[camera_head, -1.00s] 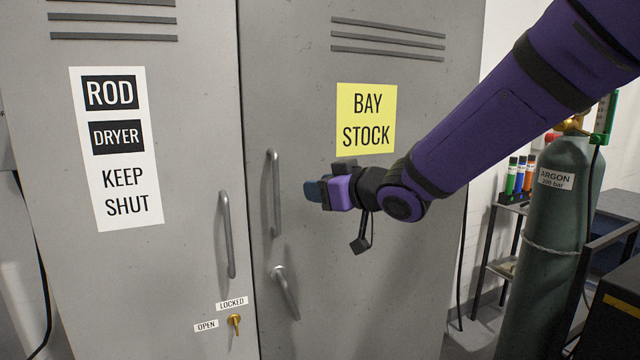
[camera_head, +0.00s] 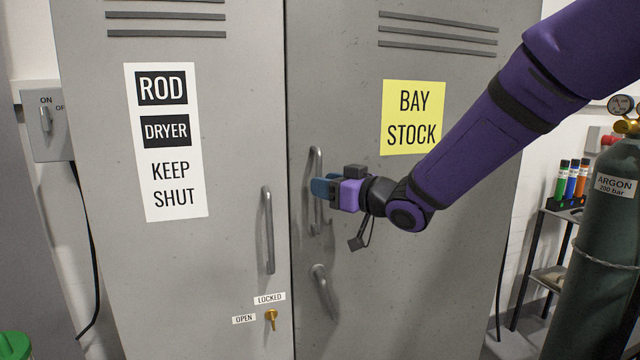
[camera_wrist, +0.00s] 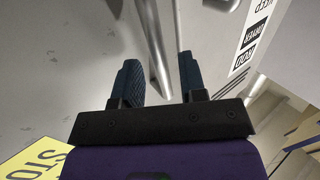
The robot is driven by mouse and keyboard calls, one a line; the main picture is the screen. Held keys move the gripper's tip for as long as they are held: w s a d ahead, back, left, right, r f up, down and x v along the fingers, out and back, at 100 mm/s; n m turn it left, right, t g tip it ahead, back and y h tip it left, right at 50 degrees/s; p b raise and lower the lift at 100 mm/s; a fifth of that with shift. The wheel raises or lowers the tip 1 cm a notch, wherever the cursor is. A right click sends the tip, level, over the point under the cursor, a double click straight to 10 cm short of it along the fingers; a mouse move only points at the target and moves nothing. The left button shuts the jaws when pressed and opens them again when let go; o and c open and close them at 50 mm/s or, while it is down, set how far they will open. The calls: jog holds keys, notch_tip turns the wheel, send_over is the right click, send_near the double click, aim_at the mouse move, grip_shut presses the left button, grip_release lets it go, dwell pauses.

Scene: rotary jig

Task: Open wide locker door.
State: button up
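The grey locker has two doors, both shut. The right door (camera_head: 455,215) bears a yellow BAY STOCK sign, a vertical bar handle (camera_head: 316,165) and a lever handle (camera_head: 324,291) below it. The left door (camera_head: 92,180) bears a ROD DRYER KEEP SHUT sign and its own bar handle (camera_head: 268,230). My gripper (camera_head: 322,188) is at the right door's bar handle, its fingers overlapping it in the head view. In the wrist view its two fingers (camera_wrist: 158,68) are apart, with a metal bar (camera_wrist: 152,40) showing between them. I cannot tell whether they touch it.
A brass key (camera_head: 271,318) sits in the left door beside LOCKED and OPEN labels; its setting is unclear. A green argon cylinder (camera_head: 600,265) and a small rack (camera_head: 545,270) stand at the right. A wall switch (camera_head: 46,120) is at the left.

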jog(key=shift+x, duration=1.1)
grip_shut()
